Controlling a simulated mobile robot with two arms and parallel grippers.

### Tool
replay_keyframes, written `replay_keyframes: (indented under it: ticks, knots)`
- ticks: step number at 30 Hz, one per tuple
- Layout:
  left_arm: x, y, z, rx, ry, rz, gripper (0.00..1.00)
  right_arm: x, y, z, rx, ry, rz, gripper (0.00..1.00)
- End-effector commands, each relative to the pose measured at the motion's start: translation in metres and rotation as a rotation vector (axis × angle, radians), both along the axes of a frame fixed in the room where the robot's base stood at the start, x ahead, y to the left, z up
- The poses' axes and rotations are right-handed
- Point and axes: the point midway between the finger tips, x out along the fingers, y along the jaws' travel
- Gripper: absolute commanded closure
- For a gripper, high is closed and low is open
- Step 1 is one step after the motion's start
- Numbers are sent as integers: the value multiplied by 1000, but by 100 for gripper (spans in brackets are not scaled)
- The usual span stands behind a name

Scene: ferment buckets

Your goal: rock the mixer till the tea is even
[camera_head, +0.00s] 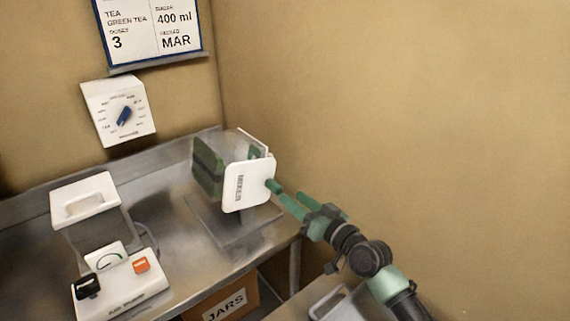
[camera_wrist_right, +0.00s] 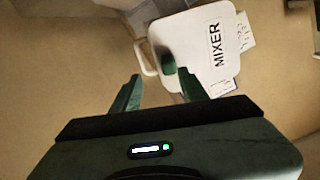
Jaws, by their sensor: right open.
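The mixer (camera_head: 248,187) is a box with a white front panel, tilted on a grey base at the bench's right end. Dark green liquid (camera_head: 208,168) shows through its clear side; I cannot tell how even it is. My right gripper (camera_head: 297,203) is open at the mixer's right side, one green fingertip close to the white panel. In the right wrist view the mixer (camera_wrist_right: 205,50) lies just beyond the open fingers (camera_wrist_right: 152,70), and one finger overlaps its panel. A white handle loop (camera_wrist_right: 146,57) lies ahead of the gap. Contact is unclear. My left gripper is out of view.
A white lidded device (camera_head: 122,290) with black and orange controls stands on the steel bench at left. A dial box (camera_head: 119,112) and a tea recipe board (camera_head: 150,32) hang on the wall. A JARS box (camera_head: 225,300) sits below. The right wall is bare.

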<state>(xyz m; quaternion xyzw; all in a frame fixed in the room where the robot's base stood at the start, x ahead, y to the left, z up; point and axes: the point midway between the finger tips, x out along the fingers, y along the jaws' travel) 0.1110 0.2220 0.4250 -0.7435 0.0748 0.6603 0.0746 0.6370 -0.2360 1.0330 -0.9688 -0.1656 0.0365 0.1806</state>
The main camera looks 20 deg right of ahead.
Motion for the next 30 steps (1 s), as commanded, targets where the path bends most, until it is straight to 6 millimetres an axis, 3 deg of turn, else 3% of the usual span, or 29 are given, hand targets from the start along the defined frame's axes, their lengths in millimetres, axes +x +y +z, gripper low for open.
replay_keyframes:
  ticks: [5, 10, 14, 21, 26, 30]
  knots:
    - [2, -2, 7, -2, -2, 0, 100, -6, 10, 4, -110, -48, 9, 56]
    - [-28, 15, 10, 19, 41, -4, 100, 17, 18, 5, -111, -49, 8, 56]
    - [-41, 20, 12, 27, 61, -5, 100, 37, 25, 4, -110, -49, 8, 56]
    - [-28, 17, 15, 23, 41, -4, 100, 60, 34, 2, -110, -47, 9, 56]
    - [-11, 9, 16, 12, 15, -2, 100, 64, 35, 2, -111, -47, 8, 56]
    - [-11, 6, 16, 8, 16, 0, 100, 63, 35, 2, -110, -46, 8, 56]
